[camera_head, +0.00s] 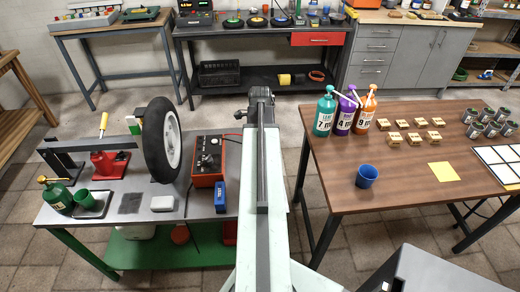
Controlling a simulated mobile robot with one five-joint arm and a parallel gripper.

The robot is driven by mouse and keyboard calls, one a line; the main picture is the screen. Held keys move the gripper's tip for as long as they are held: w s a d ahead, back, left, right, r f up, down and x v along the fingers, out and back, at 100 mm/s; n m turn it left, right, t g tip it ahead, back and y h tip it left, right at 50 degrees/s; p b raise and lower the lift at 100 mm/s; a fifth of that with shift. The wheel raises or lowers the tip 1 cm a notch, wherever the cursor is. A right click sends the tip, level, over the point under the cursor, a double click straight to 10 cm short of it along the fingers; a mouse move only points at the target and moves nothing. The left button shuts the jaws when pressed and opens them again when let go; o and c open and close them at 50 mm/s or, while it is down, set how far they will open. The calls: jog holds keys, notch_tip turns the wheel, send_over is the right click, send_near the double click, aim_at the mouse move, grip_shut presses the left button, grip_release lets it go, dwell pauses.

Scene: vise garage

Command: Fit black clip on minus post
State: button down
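A red box with a dark top (208,160) stands on the left bench, just left of my arm. Small fittings show on its top, but I cannot make out which is the minus post. A thin red and a dark line run from near its top toward my arm; I cannot tell whether either ends in the black clip. My arm reaches straight ahead up the middle of the view and hides what lies behind it. The dark end of my arm, my gripper (261,97), is small; its fingers cannot be made out.
A blue box (220,196) sits in front of the red box. A wheel (162,140) stands left of it on the grey bench (165,231). A brown table (400,190) with bottles, blocks and a blue cup (367,176) is at right. Floor shows between the benches.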

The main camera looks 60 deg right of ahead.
jog(key=shift+f, duration=0.15)
jog(key=shift+c, duration=2.2)
grip_release()
notch_tip(320, 180, up, 8)
jog(key=p, duration=0.8)
